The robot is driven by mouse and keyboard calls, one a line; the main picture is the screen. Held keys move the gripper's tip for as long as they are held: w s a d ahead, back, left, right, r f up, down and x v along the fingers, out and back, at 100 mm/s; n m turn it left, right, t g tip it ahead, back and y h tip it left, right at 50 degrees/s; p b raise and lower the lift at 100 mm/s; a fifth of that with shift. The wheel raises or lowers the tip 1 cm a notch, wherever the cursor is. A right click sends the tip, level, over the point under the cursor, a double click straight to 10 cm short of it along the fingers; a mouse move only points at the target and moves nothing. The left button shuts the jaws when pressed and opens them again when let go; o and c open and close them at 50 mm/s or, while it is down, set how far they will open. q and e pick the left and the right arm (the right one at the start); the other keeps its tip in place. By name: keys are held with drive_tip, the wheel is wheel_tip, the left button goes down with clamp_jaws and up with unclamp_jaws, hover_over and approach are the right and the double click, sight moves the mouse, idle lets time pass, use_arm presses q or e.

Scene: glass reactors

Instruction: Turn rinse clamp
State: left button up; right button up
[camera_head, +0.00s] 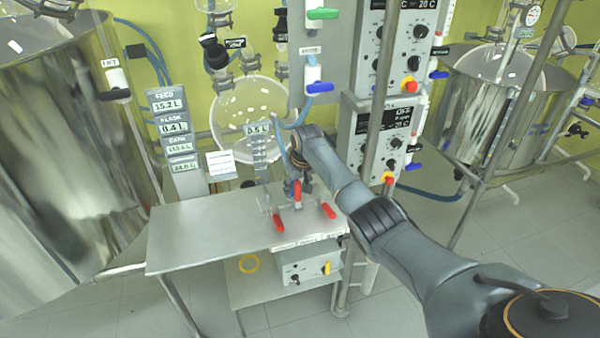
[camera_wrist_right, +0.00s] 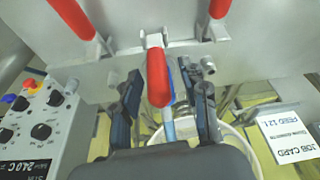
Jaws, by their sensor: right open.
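Three red-handled clamps stand on the steel table: a left one (camera_head: 278,222), a middle one (camera_head: 297,192) and a right one (camera_head: 328,211). Their labels are too small to read, so I cannot tell which is the rinse clamp. My right gripper (camera_head: 296,172) reaches over the table to the middle clamp. In the right wrist view, the open fingers of my right gripper (camera_wrist_right: 165,108) stand either side of the middle red handle (camera_wrist_right: 157,78), apart from it. The other two red handles (camera_wrist_right: 72,18) (camera_wrist_right: 219,8) show at the top edge. My left gripper is out of view.
The steel table (camera_head: 195,235) is bare on its left. A job card (camera_head: 221,165) stands behind it, with a round glass vessel (camera_head: 250,110). Control boxes (camera_head: 385,140) stand at the right. A large steel tank (camera_head: 75,130) fills the left. A control box (camera_head: 310,268) sits below the tabletop.

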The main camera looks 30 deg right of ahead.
drive_tip(key=v, duration=0.9)
drive_tip(key=shift+r, duration=0.15)
